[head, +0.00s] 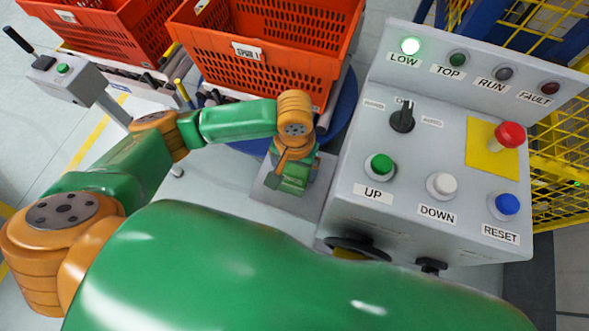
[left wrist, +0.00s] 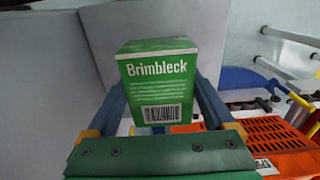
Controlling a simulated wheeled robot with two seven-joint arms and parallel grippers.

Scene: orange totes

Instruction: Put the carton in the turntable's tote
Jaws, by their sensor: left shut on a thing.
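The carton (left wrist: 158,88) is a green box marked "Brimbleck" with a barcode, seen in the left wrist view. My left gripper (left wrist: 160,105) is shut on it, with one finger along each side. In the head view my left gripper (head: 283,180) hangs below the orange wrist, over a grey surface in front of the turntable; I cannot make out the carton clearly there. The turntable's tote (head: 262,72) is orange with slotted walls and stands on the blue turntable (head: 341,108), behind my gripper. The visible part of its inside looks empty. My right gripper is not in view.
A grey control console (head: 440,150) stands close on the right, with its LOW lamp (head: 410,46) lit green. Another orange tote (head: 105,38) is at upper left, near a grey button post (head: 68,80). Yellow mesh fencing (head: 562,185) stands at far right.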

